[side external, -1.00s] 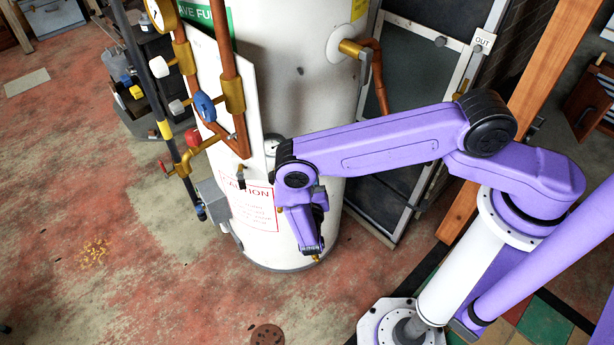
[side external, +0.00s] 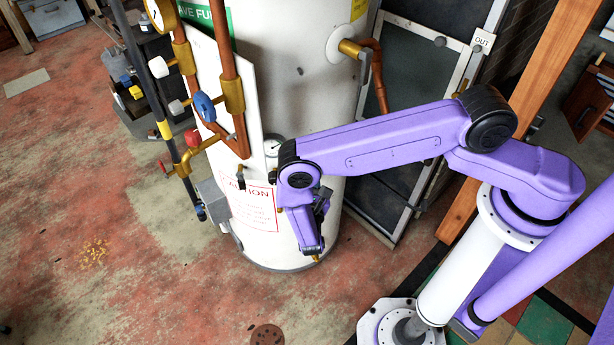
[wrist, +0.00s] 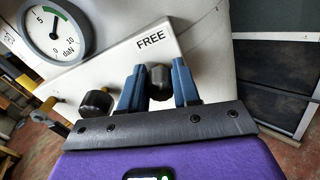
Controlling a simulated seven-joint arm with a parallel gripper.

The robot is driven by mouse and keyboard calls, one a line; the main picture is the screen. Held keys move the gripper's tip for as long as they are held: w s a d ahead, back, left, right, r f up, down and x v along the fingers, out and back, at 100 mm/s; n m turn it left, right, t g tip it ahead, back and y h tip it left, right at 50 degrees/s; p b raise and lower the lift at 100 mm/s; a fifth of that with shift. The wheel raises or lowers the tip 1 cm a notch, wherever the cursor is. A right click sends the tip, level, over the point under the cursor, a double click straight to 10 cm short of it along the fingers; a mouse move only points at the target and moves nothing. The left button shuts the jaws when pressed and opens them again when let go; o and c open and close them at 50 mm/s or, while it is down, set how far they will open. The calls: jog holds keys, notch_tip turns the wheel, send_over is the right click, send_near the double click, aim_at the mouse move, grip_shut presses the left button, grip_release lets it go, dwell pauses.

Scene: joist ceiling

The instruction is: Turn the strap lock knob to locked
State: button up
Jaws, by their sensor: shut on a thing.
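A dark rounded knob (wrist: 158,83), apparently the strap lock knob, stands on a pale panel just below the printed word FREE in the wrist view. My gripper (wrist: 157,72) has its two blue fingers on either side of this knob and is shut on it. The knob's far side and any pointer mark are hidden. In the side view my purple hand hangs in front of the white tank (side external: 305,90), low on its right side. The fingers and the knob cannot be made out there.
A round dial gauge marked daN (wrist: 55,33) sits at the upper left in the wrist view. A second black knob (wrist: 96,102) is just left of my fingers. Copper pipes (side external: 222,60) and valves run left of the tank. A dark-panelled frame (side external: 400,190) stands behind my arm.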

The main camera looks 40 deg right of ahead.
jog(key=m, duration=1.2)
jog(key=shift+s+f, duration=0.1)
jog(key=shift+m, duration=0.4)
jog(key=o, duration=1.1)
jog(key=shift+d, duration=0.1)
jog(key=shift+c, duration=0.2)
jog(key=v, duration=1.7)
jog(key=shift+s, duration=0.2)
